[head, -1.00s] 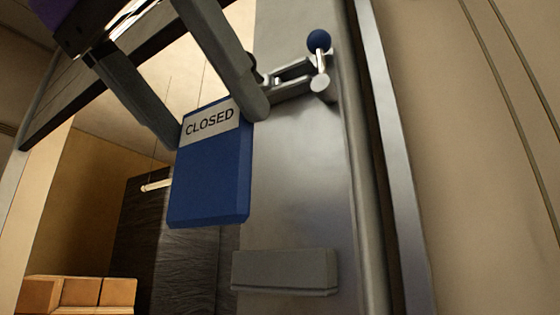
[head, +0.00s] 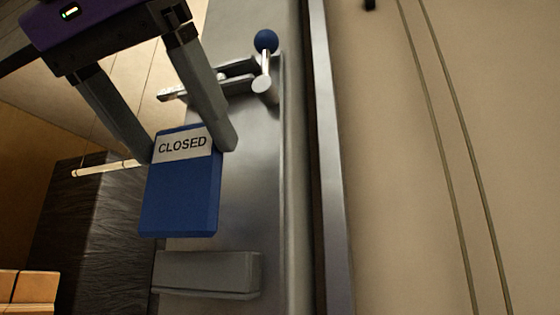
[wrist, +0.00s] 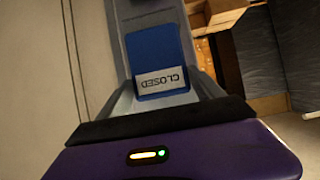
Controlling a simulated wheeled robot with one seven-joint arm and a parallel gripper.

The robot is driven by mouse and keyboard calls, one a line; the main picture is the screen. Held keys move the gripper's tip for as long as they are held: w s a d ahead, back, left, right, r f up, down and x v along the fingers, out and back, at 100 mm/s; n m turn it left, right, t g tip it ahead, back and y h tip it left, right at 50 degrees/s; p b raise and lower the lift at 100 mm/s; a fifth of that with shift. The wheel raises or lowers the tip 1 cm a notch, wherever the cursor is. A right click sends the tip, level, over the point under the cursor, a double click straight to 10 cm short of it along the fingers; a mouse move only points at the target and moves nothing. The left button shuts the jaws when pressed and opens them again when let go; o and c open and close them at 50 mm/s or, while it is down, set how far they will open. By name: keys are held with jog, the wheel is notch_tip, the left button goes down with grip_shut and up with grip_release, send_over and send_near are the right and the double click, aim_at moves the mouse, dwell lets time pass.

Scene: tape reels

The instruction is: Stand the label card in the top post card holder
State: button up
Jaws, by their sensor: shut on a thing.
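The label card (head: 180,198) is a blue slab with a white strip reading CLOSED along its upper part. My gripper (head: 187,148) is shut on it, one finger at each side edge near the strip. The card hangs below the fingers, slightly tilted in the head view. In the wrist view the card (wrist: 160,58) sits between the fingers, its lettering upside down. A grey block (head: 207,273), which looks like the card holder, is on the metal panel just below and right of the card in the head view. The card appears apart from it; depth is hard to tell.
A lever with a blue ball knob (head: 265,41) stands on the metal panel (head: 255,180), right of my gripper. A dark textured block (head: 85,230) and tan boxes (head: 30,288) are at lower left. A pale wall (head: 400,170) fills the right.

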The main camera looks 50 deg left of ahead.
aim_at(203, 174)
jog(key=shift+w+a+p, duration=0.15)
jog(key=shift+w+a, duration=0.25)
jog(key=shift+w, duration=0.3)
jog(key=shift+w+a+p, duration=0.2)
jog(key=shift+w+a, duration=0.15)
jog(key=shift+w, duration=0.35)
jog(key=shift+w+a+p, duration=0.15)
jog(key=shift+w+a, duration=0.25)
jog(key=shift+w, duration=0.3)
jog(key=shift+w+a+f, duration=0.1)
jog(key=shift+w+f, duration=0.05)
jog(key=shift+w, duration=0.05)
jog(key=shift+f+b, duration=0.85)
jog(key=shift+f, duration=0.3)
jog(key=o, duration=1.4)
jog(key=shift+p+v, duration=0.75)
jog(key=shift+v, duration=2.9)
jog(key=shift+s+r, duration=0.1)
jog(key=shift+s, duration=0.15)
